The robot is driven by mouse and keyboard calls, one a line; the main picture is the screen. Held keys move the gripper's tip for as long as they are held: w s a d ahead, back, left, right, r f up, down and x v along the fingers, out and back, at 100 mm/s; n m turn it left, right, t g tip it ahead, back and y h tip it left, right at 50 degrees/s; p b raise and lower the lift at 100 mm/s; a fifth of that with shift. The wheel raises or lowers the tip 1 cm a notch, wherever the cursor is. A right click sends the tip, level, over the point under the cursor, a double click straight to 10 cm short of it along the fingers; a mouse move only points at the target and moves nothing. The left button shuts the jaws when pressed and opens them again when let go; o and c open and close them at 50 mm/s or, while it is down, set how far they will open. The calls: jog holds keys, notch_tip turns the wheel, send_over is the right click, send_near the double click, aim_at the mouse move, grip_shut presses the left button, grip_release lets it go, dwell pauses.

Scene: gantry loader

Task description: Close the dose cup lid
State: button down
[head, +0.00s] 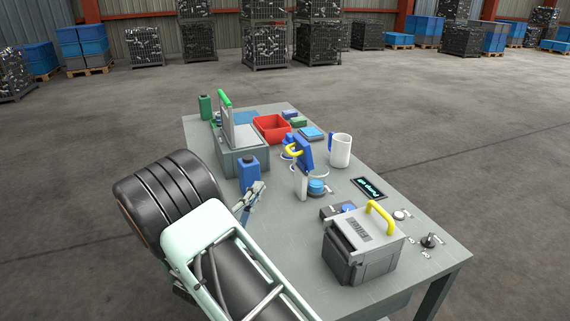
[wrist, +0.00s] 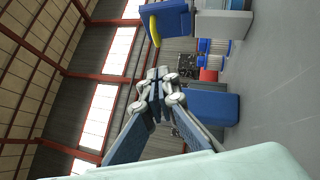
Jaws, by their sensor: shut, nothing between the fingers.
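A blue lid-like part with a yellow handle (head: 305,153) stands raised and tilted on a white post (head: 301,186); it looks like the dose cup lid, standing open. A round blue part (head: 317,186) sits low beside the post. The cup's opening cannot be made out. In the wrist view the blue part (wrist: 174,22) is at the top, beyond the fingertips. My gripper (head: 259,187) is shut and empty, left of the post and apart from it. Its fingertips meet in the wrist view (wrist: 156,75).
A grey box (head: 243,161) with a raised green-handled lid, a red bin (head: 271,128) and a white mug (head: 341,151) stand farther back. A grey yellow-handled case (head: 361,258) stands front right.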

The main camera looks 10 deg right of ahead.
jog(key=w+d+r+n+t+y+b, duration=0.1)
jog(key=w+d+r, duration=0.2)
jog(key=w+d, duration=0.4)
jog(key=shift+x, duration=1.1)
jog(key=shift+w+a+r, duration=0.1)
jog(key=shift+w+a, duration=0.05)
jog(key=shift+a, duration=0.05)
